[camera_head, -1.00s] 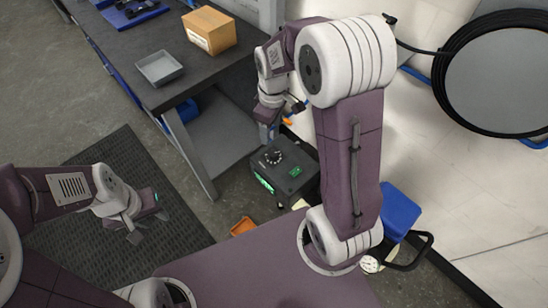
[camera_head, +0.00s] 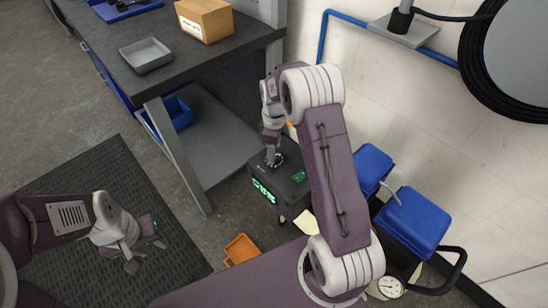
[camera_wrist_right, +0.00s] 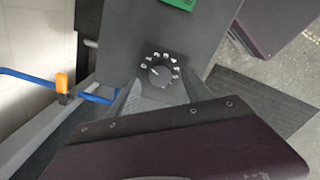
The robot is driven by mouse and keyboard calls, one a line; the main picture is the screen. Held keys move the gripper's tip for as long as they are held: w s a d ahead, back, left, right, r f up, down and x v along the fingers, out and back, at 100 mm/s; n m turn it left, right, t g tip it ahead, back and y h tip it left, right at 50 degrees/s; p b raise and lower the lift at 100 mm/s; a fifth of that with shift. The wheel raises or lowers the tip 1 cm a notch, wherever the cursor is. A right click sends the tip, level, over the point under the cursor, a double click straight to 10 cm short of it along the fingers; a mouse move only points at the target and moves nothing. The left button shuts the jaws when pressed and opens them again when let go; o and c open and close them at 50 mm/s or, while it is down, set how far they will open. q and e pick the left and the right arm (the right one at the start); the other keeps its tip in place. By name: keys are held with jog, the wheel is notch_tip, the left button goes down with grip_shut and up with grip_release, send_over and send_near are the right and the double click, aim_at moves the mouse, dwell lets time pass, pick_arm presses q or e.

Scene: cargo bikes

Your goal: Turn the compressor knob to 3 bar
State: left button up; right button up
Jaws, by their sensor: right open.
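The compressor (camera_head: 294,190) is a dark box beside the workbench, with a green lit display on its front and a green label on top. Its black knob (camera_wrist_right: 160,75) shows in the right wrist view, ringed by white marks along its upper side; I cannot read the setting. My right gripper (camera_wrist_right: 160,92) is open, its two fingers reaching toward either side of the knob; I cannot tell whether they touch it. In the head view the right gripper (camera_head: 273,157) is over the compressor's top and partly hides the knob. My left gripper (camera_head: 147,256) is open and empty above the dark mat.
The workbench (camera_head: 190,76) carries a cardboard box (camera_head: 205,20) and a grey tray (camera_head: 146,55). An orange bin (camera_head: 241,249) is on the floor near the compressor. An orange-ended blue hose (camera_wrist_right: 62,84) is beside the compressor.

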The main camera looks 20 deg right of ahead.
notch_tip(320, 180, down, 3)
jog(key=shift+r+b, duration=0.1)
jog(key=shift+b, duration=0.25)
grip_shut()
jog(key=shift+r, duration=0.1)
jog(key=shift+r+m+p, duration=0.15)
jog(key=shift+m+p, duration=0.25)
jog(key=shift+p, duration=0.4)
jog(key=m+p, duration=0.7)
jog(key=m, duration=0.1)
jog(key=shift+m+p, duration=1.15)
jog(key=shift+m, duration=0.95)
jog(key=shift+f, duration=0.2)
